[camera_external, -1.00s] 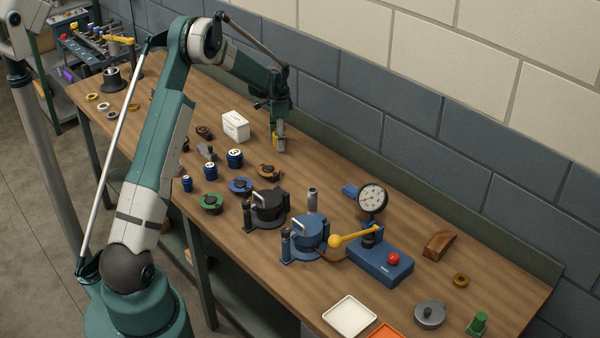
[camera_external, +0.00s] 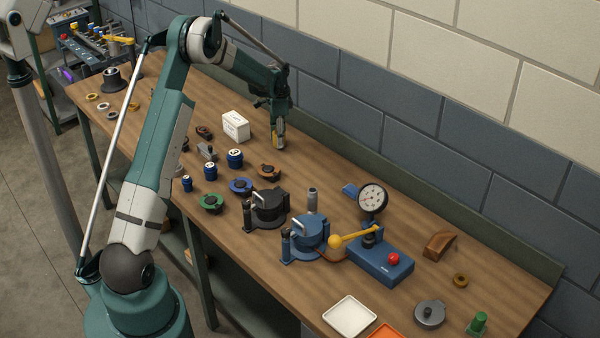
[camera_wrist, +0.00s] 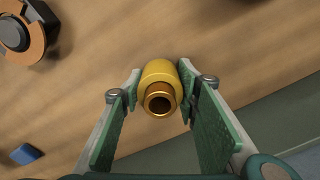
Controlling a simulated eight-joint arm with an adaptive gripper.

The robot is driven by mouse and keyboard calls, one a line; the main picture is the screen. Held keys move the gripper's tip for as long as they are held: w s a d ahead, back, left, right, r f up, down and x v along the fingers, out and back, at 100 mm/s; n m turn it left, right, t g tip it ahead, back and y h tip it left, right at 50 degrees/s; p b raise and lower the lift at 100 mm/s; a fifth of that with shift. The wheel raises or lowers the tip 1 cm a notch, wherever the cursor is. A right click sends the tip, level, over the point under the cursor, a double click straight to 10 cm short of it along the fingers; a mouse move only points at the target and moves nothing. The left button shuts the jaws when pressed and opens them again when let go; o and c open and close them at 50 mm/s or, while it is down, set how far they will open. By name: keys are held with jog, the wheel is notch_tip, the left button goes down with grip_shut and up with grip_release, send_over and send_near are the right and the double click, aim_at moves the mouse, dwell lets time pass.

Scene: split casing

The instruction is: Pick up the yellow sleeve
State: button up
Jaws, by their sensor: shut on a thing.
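The yellow sleeve (camera_wrist: 158,76) is a short hollow cylinder with a narrower coppery open end facing the wrist camera. My gripper (camera_wrist: 159,90) is shut on it, with one green-padded finger against each side. In the external view my gripper (camera_external: 279,138) points down at the back of the bench, right of the white box. The sleeve (camera_external: 278,140) shows there as a small yellow patch between the fingers, partly hidden. I cannot tell whether its lower end touches the bench top.
A white box (camera_external: 236,126) stands left of my gripper. An orange-brown part with a dark centre (camera_external: 269,171) lies in front of it. The black casing (camera_external: 267,207) and blue casing (camera_external: 308,236) are farther right. The grey-blue wall (camera_external: 340,120) runs close behind.

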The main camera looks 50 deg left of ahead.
jog(key=shift+r, duration=4.75)
